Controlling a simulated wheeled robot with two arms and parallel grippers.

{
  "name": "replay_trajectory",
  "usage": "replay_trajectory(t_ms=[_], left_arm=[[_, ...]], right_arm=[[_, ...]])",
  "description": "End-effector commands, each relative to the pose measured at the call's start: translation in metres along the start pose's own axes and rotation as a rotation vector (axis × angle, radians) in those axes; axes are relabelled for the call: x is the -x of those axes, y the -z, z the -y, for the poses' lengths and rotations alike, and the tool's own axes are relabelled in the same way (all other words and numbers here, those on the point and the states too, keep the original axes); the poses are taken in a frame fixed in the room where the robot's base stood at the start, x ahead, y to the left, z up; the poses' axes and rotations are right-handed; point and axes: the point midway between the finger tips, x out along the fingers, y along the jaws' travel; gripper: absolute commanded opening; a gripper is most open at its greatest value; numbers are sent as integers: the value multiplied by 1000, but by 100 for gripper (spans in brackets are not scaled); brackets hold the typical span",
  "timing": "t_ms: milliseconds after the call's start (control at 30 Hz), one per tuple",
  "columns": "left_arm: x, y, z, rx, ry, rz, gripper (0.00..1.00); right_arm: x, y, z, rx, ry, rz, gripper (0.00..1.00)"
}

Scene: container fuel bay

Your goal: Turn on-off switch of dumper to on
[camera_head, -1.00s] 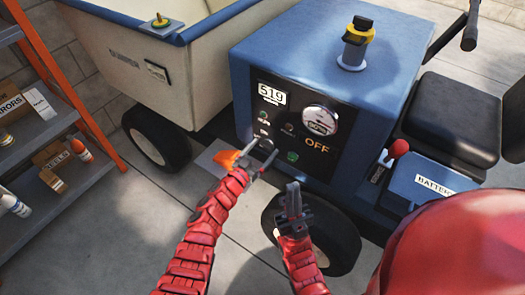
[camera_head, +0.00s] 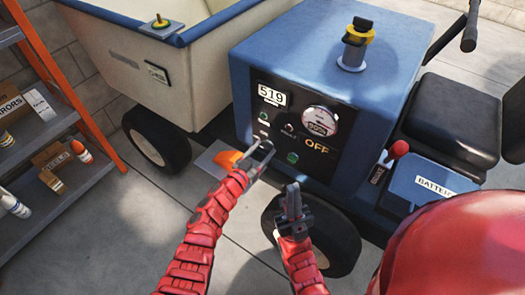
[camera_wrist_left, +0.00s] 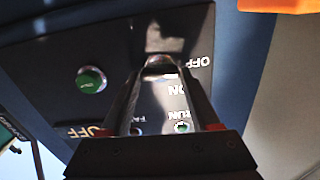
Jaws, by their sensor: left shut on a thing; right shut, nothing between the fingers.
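The dumper's black control panel (camera_head: 345,143) is on the side of its blue body, with a lit OFF readout (camera_head: 314,146). My left gripper (camera_head: 264,149) is at the panel's lower left, its fingertips closed on the on-off switch. My right gripper (camera_head: 293,200) is shut and empty, below the panel in front of the wheel.
A green button (camera_head: 292,157) and round gauge (camera_head: 320,120) are on the panel. An orange part (camera_head: 228,160) is just left of my left gripper. A red-knobbed lever (camera_head: 398,149) and blue battery box (camera_head: 435,182) are at the right. Shelves (camera_head: 50,150) stand at the left.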

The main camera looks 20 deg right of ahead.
Motion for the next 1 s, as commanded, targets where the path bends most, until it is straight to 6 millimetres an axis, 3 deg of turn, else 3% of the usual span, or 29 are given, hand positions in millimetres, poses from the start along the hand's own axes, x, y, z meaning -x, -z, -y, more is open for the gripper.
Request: replay_trajectory(t_ms=[1000], left_arm=[[0, -3, -3, -842, -2, -1, 7]], right_arm=[[27, -5, 1, 0, 0, 0, 0]])
